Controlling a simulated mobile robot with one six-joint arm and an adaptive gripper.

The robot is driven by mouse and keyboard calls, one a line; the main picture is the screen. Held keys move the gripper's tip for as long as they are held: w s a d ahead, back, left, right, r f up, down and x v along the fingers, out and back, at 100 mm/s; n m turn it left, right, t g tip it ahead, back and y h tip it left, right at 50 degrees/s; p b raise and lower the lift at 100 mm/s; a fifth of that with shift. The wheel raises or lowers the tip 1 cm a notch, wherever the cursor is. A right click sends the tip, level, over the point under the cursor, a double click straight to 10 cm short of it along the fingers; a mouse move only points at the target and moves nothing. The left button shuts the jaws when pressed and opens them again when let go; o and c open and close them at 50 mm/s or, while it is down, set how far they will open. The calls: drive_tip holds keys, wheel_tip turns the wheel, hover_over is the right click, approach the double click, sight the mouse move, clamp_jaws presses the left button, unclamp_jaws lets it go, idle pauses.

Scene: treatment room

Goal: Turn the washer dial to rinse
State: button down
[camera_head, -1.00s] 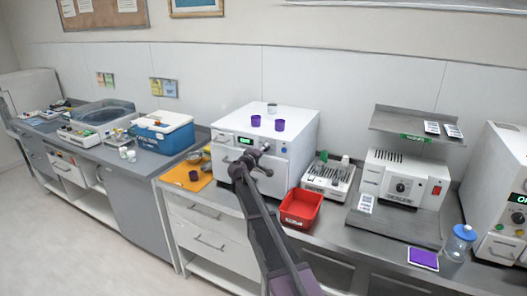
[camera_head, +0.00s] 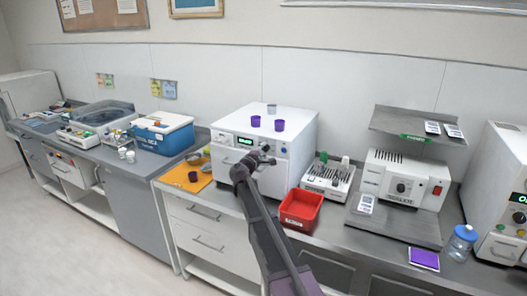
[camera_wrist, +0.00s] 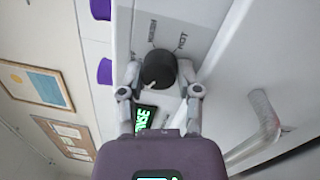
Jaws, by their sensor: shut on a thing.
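The washer (camera_head: 297,130) is a white box on the middle of the counter, with a small green display (camera_head: 245,141) on its front. In the wrist view its round black dial (camera_wrist: 158,68) sits between my gripper's (camera_wrist: 160,73) two grey fingers, one on each side. My gripper is shut on the dial. A pale pointer mark shows at the dial's lower left. The wrist view display (camera_wrist: 143,117) shows green letters ending in "NSE", partly hidden by my gripper. In the head view my gripper (camera_head: 262,156) covers the dial.
The washer's bar handle (camera_wrist: 265,115) is close beside the gripper.

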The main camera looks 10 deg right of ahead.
idle(0.3)
drive_tip(key=c, duration=0.6)
unclamp_jaws()
drive_tip(key=shift+m, duration=0.5)
